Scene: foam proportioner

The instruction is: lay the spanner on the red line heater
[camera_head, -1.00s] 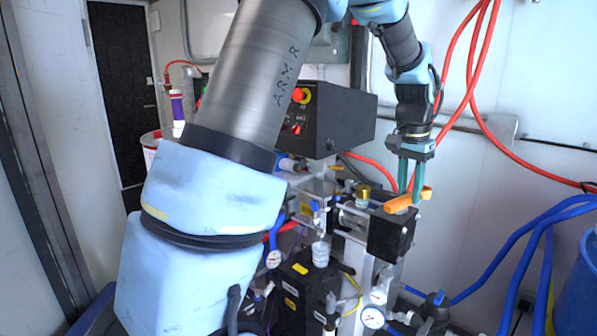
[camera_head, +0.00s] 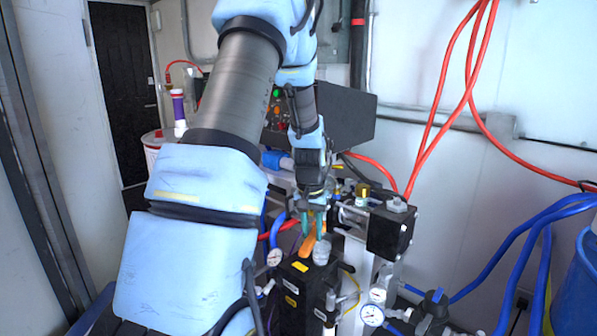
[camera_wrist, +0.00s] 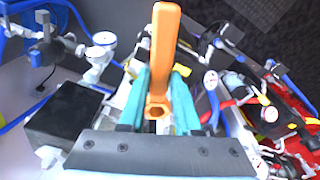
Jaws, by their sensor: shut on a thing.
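The orange spanner (camera_head: 307,245) is held in my gripper (camera_head: 312,212), which is shut on it with teal fingers. In the head view it hangs in front of the middle of the machine, above a black box (camera_head: 293,300) with yellow labels. In the wrist view the spanner (camera_wrist: 165,55) lies between the fingers, its ring end near the gripper and its long end pointing away. I cannot tell for sure which unit is the red line heater; the black box is partly hidden by my arm.
A black block (camera_head: 391,232) stands at the machine's right. A clear cup (camera_head: 321,253) and gauges (camera_head: 372,315) are close to the spanner. Red hoses (camera_head: 440,115) hang on the wall, and blue hoses (camera_head: 515,250) run right. A blue drum (camera_head: 578,285) stands at the right edge.

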